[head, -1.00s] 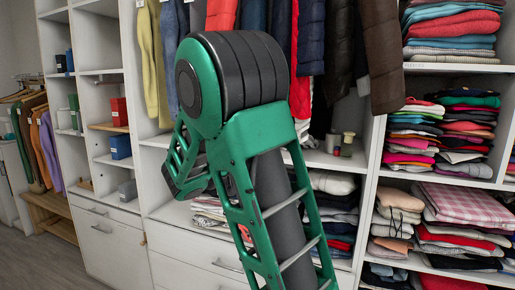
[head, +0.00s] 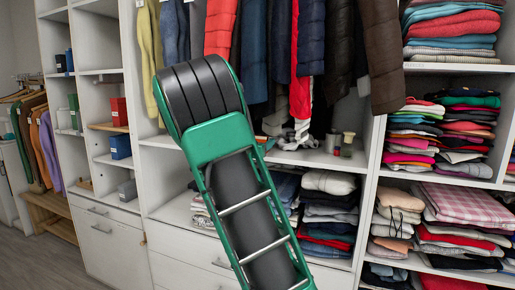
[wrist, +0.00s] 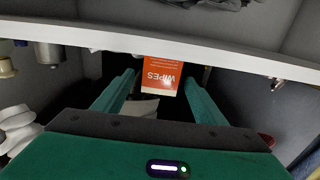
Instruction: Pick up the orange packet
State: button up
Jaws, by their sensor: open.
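I cannot make out the packet in the head view, where my green arm covers part of the shelving and I cannot clearly make out my gripper.
A white shelf edge (wrist: 190,46) crosses the wrist view just above the packet. A metal cylinder (wrist: 48,53) and a spool (wrist: 7,68) stand at left. Hanging clothes (head: 290,50) crowd above the middle shelf (head: 310,157); folded clothes (head: 328,210) lie below.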

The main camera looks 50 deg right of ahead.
jog(key=c, duration=1.1)
jog(key=shift+r, duration=0.15)
